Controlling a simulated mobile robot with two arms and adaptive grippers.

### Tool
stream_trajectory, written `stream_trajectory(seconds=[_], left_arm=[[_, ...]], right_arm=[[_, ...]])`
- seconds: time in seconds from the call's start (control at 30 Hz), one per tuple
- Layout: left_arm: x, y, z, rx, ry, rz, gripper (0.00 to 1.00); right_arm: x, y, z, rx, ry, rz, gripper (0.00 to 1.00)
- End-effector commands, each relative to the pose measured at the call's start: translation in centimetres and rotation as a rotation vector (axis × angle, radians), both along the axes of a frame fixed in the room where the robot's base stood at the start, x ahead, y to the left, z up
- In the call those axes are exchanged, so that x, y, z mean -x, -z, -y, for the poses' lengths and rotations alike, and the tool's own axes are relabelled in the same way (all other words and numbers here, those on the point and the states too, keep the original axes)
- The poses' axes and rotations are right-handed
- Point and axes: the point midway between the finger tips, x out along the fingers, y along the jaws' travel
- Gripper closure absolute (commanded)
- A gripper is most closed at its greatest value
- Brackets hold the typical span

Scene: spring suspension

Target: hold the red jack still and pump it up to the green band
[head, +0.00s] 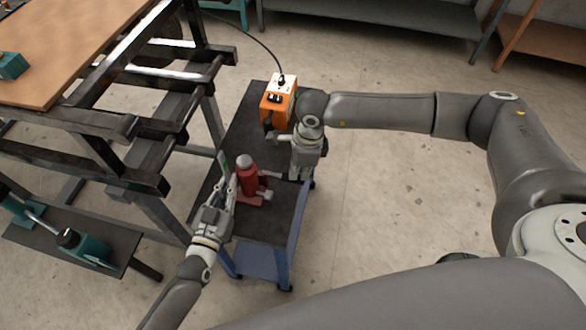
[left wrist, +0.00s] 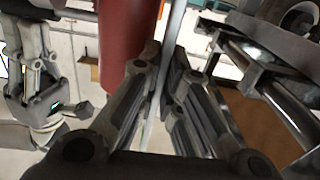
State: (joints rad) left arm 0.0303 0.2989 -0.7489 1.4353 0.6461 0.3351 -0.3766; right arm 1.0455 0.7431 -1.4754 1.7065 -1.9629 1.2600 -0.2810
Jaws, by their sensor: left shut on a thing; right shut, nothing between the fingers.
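The red jack (head: 248,182) stands upright on the dark top of a cart, with a grey rounded head and pale stubs on its right side. Its red body also fills the upper left of the left wrist view (left wrist: 127,40). A thin upright plate (head: 222,160) with a green patch stands just left of the jack. My left gripper (head: 231,184) is shut on this thin plate, whose edge shows between the fingers in the left wrist view (left wrist: 172,50). My right gripper (head: 308,182) points down right of the jack, shut and empty, apart from the jack body.
The blue-framed cart (head: 262,262) has bare dark top in front of the jack. An orange box (head: 277,98) with a black cable stands at its far end, close to my right wrist. A dark metal frame (head: 150,170) with a wooden top crowds the left.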

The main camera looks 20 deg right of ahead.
Motion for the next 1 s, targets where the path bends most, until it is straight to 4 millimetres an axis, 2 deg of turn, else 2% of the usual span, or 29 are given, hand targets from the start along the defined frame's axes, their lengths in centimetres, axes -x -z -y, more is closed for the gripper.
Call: stream_trajectory(seconds=[0.03, 0.13, 0.4, 0.53, 0.67, 1.0], left_arm=[[0.0, -0.1, 0.1, 0.005, 0.0, -0.001, 1.0], [0.0, 0.0, 0.0, 0.004, -0.001, 0.0, 1.0], [0.0, 0.0, -0.1, 0.005, -0.002, -0.002, 1.0], [-0.1, 0.0, -0.1, 0.004, -0.002, -0.001, 1.0], [-0.1, 0.0, -0.1, 0.004, -0.003, -0.001, 1.0], [-0.1, 0.0, -0.1, 0.002, -0.003, -0.001, 1.0]], right_arm=[[0.4, 0.0, 1.2, 0.01, 0.005, -0.006, 1.0], [0.7, -0.3, 2.1, 0.011, 0.005, -0.007, 1.0], [0.8, -0.3, 2.2, 0.012, 0.004, -0.008, 1.0], [0.7, -1.1, 2.3, 0.011, 0.004, -0.006, 1.0], [0.8, -3.2, 2.5, 0.011, 0.003, -0.005, 1.0], [0.9, -10.2, 3.0, 0.009, 0.003, -0.002, 1.0]])
